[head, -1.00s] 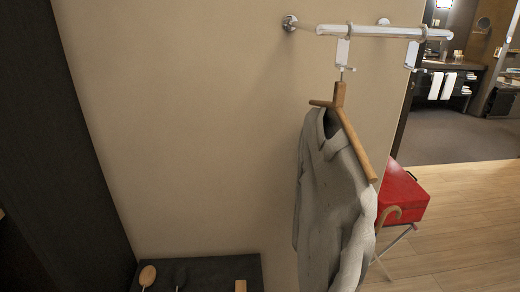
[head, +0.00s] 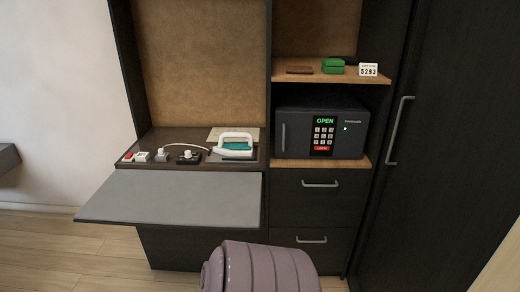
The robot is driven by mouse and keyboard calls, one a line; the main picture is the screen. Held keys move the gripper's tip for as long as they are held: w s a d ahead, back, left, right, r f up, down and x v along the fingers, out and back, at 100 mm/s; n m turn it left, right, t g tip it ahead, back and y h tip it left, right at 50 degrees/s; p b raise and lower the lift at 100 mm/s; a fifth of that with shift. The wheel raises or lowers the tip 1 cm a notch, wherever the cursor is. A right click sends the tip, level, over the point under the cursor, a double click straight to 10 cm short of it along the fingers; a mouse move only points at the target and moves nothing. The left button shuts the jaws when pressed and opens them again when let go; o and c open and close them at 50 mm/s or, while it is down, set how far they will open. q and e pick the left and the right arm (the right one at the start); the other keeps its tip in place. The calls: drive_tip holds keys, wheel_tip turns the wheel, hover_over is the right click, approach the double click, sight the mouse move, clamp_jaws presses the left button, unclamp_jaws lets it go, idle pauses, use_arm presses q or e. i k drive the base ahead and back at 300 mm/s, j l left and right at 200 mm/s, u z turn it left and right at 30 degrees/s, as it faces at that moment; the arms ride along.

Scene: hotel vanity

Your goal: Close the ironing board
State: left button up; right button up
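The ironing board (head: 175,197) is a flat grey panel that sticks out level from the front of the dark cabinet, at left of centre. Its upper face is bare. Behind it, on a dark shelf, an iron (head: 234,146) with a white handle and teal body rests on a flat dark plate. A pale cord runs from the iron to the left. Neither of my grippers shows in the head view.
A mauve ribbed rounded object (head: 262,268) stands in front, near the board's right corner. Right of the board are a black safe (head: 322,127) reading OPEN, drawers (head: 318,200) and a tall dark door (head: 450,150). Wooden floor (head: 60,255) is clear at left.

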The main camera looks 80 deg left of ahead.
sight(228, 202)
drive_tip(key=k+j+u, duration=0.15)
drive_tip(key=u, duration=0.3)
drive_tip(key=k+j+u, duration=0.15)
drive_tip(key=u, duration=0.35)
drive_tip(key=j+u, duration=0.45)
drive_tip(key=k+j+u, duration=0.1)
drive_tip(key=j+u, duration=0.15)
drive_tip(key=u, duration=0.2)
